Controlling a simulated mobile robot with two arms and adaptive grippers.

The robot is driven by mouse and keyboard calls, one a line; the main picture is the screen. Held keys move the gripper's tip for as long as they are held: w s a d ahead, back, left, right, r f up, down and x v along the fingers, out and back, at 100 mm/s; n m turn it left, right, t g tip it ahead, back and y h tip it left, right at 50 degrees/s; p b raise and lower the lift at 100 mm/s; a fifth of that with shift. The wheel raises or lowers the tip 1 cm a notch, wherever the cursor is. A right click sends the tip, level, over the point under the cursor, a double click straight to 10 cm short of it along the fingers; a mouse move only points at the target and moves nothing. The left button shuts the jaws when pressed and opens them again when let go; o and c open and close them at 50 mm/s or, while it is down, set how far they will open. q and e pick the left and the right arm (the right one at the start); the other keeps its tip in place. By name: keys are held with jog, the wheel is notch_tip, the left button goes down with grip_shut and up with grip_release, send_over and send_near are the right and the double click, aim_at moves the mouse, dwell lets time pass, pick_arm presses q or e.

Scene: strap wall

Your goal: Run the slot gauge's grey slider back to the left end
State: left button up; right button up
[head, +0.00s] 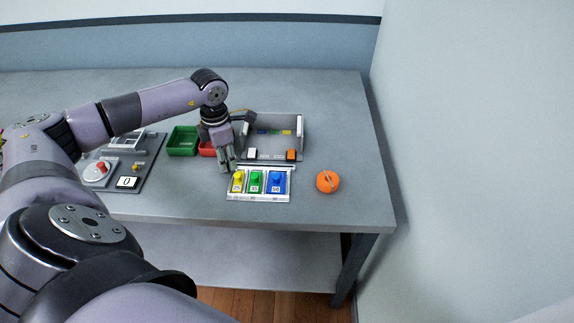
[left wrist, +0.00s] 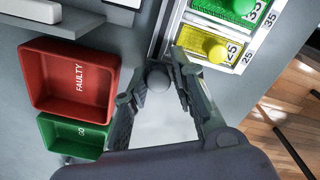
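The slot gauge (head: 261,197) is a pale panel on the table with yellow, green and blue pieces on it; part of it also shows in the left wrist view (left wrist: 197,24). A rail runs along its far edge. The grey slider (left wrist: 158,79) shows in the left wrist view as a rounded knob at the rail's near end, by the yellow piece's side. My left gripper (head: 226,167) points down at the gauge's left end. Its fingers are apart with the knob between the tips; whether they press on it I cannot tell. My right gripper is out of view.
A red bin marked FAULTY (left wrist: 72,84) and a green bin (head: 182,141) stand close left of the gripper. A grey open box (head: 272,135) stands behind the gauge. An orange round object (head: 327,181) lies to the right. A panel (head: 127,182) with a red knob is left.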

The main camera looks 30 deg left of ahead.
pick_arm(q)
jog(key=shift+o, duration=0.5)
jog(key=shift+s+f, duration=0.15)
jog(key=shift+f, duration=0.25)
jog(key=shift+a+r, duration=0.1)
jog(key=shift+r+p, duration=0.35)
jog(key=shift+r, duration=0.1)
jog(key=shift+r+p, duration=1.7)
jog(key=shift+r, duration=1.05)
jog(key=shift+c, duration=0.6)
